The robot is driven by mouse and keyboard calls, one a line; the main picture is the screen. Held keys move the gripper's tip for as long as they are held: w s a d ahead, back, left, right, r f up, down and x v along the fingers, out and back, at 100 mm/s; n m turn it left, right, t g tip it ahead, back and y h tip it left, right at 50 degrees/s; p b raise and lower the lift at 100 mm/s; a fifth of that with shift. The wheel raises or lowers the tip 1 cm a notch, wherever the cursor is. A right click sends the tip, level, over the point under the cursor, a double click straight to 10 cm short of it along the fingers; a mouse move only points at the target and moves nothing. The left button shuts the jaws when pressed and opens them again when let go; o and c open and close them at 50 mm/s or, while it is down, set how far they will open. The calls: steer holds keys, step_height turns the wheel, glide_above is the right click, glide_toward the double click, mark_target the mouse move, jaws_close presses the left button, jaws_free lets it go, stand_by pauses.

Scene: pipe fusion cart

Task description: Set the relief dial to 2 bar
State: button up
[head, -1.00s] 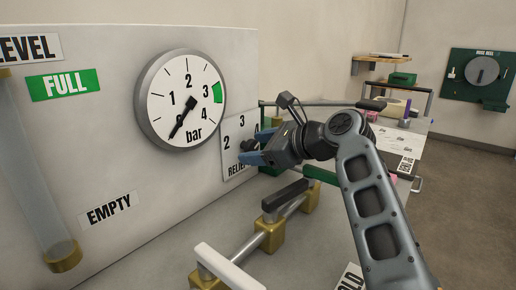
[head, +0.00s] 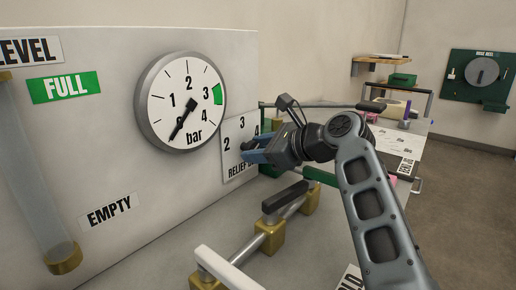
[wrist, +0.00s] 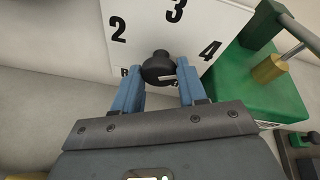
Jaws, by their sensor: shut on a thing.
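The relief dial is a small black knob (wrist: 158,66) with a white mark on its face, in front of a white plate (wrist: 142,28) numbered 2, 3 and 4. The mark seems to lie toward the right, on the 4 side, but its exact reading is unclear. My gripper (wrist: 157,76) is shut on the dial, one blue finger on each side. In the head view my gripper (head: 250,148) hides most of the dial, and the plate (head: 232,137) shows beside it. The round bar gauge (head: 181,101) has its needle at the low end, below 1.
Pipework with a black-handled valve (head: 284,197) and a white handle (head: 226,266) runs below and in front of my gripper. A green block (wrist: 255,80) with a brass fitting stands just right of the dial plate.

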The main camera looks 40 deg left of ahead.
steer(key=shift+s, duration=0.1)
steer(key=shift+s+f+n+t+y+p, duration=0.15)
steer(key=shift+n+t+p, duration=0.5)
steer(key=shift+n+t, duration=1)
steer(key=shift+s+f+n+t+y+p, duration=0.15)
steer(key=shift+n+t+p, duration=0.55)
steer(key=shift+n, duration=1.75)
steer(key=o, duration=1)
steer(key=shift+r+t, duration=0.1)
steer(key=shift+t, duration=0.15)
steer(key=shift+o, duration=0.2)
steer(key=shift+w+r, duration=0.1)
steer(key=shift+r, duration=0.05)
